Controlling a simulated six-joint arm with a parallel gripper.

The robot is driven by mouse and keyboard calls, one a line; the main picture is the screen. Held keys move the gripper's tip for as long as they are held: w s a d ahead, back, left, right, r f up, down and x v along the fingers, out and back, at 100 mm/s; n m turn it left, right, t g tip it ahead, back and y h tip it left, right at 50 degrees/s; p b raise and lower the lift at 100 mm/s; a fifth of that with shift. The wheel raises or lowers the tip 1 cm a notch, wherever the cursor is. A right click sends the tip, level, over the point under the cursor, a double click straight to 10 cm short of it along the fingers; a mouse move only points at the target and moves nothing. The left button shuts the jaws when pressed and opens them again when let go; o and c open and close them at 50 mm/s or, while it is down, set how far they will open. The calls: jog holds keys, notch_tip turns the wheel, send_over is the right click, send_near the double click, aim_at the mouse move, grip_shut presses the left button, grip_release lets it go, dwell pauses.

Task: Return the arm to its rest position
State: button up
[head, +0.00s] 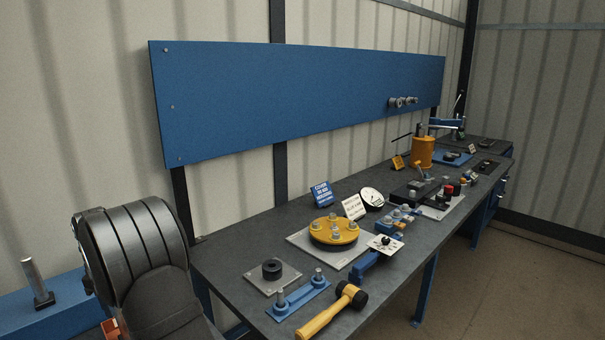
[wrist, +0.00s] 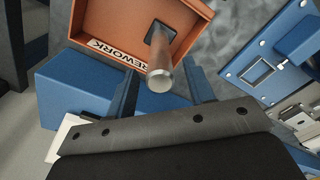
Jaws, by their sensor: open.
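A metal cylinder (wrist: 159,72) on a dark square base shows between the fingers, over an orange tray (wrist: 196,12) marked REWORK. Whether the cylinder stands in the tray, and how far it is from the fingers, I cannot tell. The fingers are not shut on it. The head view does not clearly show my gripper. A dark ribbed part of my arm (head: 135,250) fills its lower left.
The dark workbench (head: 225,262) runs to the back right. It carries a yellow flange (head: 334,231), a yellow mallet (head: 325,315), a blue bracket (head: 297,299) and an orange cylinder (head: 423,153). A metal post (head: 36,280) stands on a blue surface at the left. A blue panel (head: 290,95) hangs behind.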

jog(key=shift+f, duration=0.45)
notch_tip(320, 180, down, 3)
jog(key=shift+r, duration=0.15)
notch_tip(320, 180, up, 12)
jog(key=shift+r, duration=0.2)
notch_tip(320, 180, down, 12)
notch_tip(320, 180, up, 4)
jog(key=shift+r, duration=0.1)
jog(key=w+d+r, duration=0.3)
jog(key=d+r, duration=0.4)
jog(key=d, duration=0.4)
jog(key=s+a+f, duration=0.2)
jog(key=s+a, duration=1.6)
jog(key=shift+a+f, duration=0.15)
jog(key=shift+f, duration=0.2)
